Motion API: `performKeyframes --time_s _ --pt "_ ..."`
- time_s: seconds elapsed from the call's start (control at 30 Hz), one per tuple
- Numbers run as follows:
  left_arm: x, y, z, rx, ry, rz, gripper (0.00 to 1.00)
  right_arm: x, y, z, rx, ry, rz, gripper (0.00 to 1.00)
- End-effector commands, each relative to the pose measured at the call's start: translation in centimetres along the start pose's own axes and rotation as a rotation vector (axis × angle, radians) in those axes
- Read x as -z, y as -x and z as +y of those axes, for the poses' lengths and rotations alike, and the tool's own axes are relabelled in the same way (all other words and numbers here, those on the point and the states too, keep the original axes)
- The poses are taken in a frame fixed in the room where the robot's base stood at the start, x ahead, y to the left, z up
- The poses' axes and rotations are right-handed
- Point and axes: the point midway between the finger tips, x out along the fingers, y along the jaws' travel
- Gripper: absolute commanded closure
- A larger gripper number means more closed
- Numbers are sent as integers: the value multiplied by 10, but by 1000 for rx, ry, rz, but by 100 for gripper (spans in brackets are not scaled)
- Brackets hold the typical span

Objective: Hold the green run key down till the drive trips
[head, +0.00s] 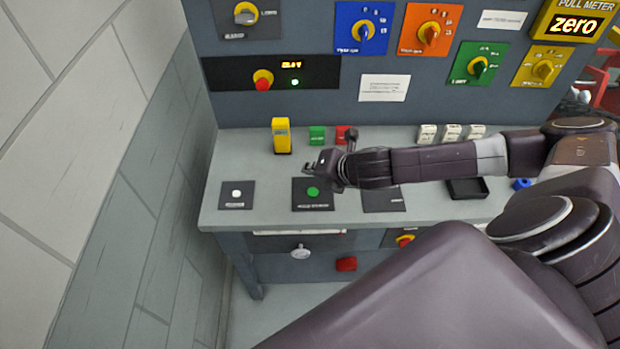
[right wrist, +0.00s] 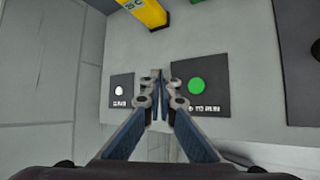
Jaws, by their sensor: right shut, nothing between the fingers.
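The green run key (head: 313,192) is a round green button on a black plate on the grey bench top. It also shows in the right wrist view (right wrist: 196,86), just right of my fingertips. My right gripper (head: 315,167) is shut and empty. In the head view its tip shows above and behind the key's plate. In the right wrist view my shut fingers (right wrist: 160,80) point at the bench near the left edge of that plate, apart from the key in the picture. Their height above the bench is hard to tell. My left gripper is not in view.
A plate with a white button (head: 236,193) lies left of the green key. A yellow block (head: 281,136), a green block (head: 317,135) and a red block (head: 343,134) stand behind. The pull meter (head: 576,22) reads "zero". A wall (head: 130,190) stands close at left.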

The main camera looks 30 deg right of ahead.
Motion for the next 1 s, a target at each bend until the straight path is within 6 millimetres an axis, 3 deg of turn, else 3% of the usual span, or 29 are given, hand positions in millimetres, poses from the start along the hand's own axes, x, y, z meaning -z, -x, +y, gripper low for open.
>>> performKeyframes --time_s 0.17,0.63,1.0 --pt "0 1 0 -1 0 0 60 -16 6 -9 12 60 -15 100" --pt "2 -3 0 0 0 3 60 -15 3 -11 12 61 -15 100" --pt "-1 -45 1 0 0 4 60 1 -21 -30 12 60 -16 100"
